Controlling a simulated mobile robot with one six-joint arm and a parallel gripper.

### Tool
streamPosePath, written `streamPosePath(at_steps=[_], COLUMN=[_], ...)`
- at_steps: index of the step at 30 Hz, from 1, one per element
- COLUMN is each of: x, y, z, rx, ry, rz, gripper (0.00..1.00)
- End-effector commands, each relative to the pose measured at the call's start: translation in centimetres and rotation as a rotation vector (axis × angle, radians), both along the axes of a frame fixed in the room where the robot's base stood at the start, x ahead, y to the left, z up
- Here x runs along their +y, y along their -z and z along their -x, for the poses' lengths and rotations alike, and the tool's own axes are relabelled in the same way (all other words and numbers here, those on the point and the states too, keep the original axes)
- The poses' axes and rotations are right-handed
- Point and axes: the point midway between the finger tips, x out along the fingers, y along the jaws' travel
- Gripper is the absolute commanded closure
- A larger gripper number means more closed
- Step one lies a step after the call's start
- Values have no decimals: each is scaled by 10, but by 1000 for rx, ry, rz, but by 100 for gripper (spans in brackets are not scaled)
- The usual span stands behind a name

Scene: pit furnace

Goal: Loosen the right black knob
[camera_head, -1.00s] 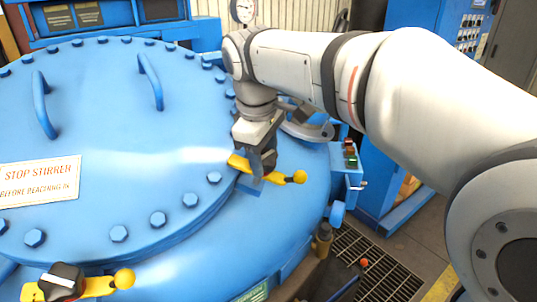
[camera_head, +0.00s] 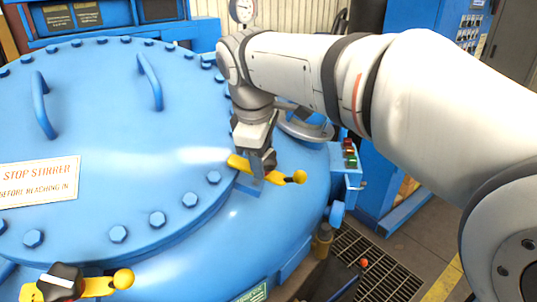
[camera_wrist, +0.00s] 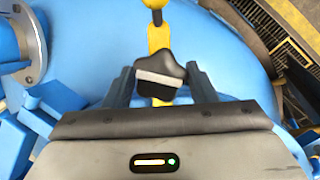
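The right black knob (camera_wrist: 160,68), with a white stripe on it, sits on a yellow lever (camera_wrist: 158,37) at the edge of the blue furnace lid. In the wrist view it lies between the two fingers of my gripper (camera_wrist: 162,86), which appear to touch it on both sides. In the head view my gripper (camera_head: 256,158) is over this knob, and its fingers hide most of it. The right yellow lever (camera_head: 298,177) shows on both sides of the gripper. A second black knob (camera_head: 60,281) sits on another yellow lever (camera_head: 100,287) at the lower left, untouched.
The round blue lid (camera_head: 110,110) has rim bolts and two raised handles (camera_head: 42,105). A white sign (camera_head: 40,181) lies on it. A grey flange (camera_head: 305,125) stands behind my gripper, and a button box (camera_head: 349,158) is to its right. A floor grate (camera_head: 380,275) lies below right.

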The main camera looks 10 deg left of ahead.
Motion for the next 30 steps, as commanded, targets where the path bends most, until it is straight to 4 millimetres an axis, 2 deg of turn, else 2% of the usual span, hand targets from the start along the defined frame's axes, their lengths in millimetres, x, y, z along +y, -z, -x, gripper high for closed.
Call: streamPosePath(at_steps=[1,6,14,17,24,30], x=[0,-1,-1,0,3,4], y=[0,1,-1,-11,-51,-71], z=[0,0,0,3,13,19], rx=[0,1,1,-1,-1,0], ry=[0,1,2,1,0,1], rz=[1,3,3,2,0,2], gripper=[44,31,31,31,31,31])
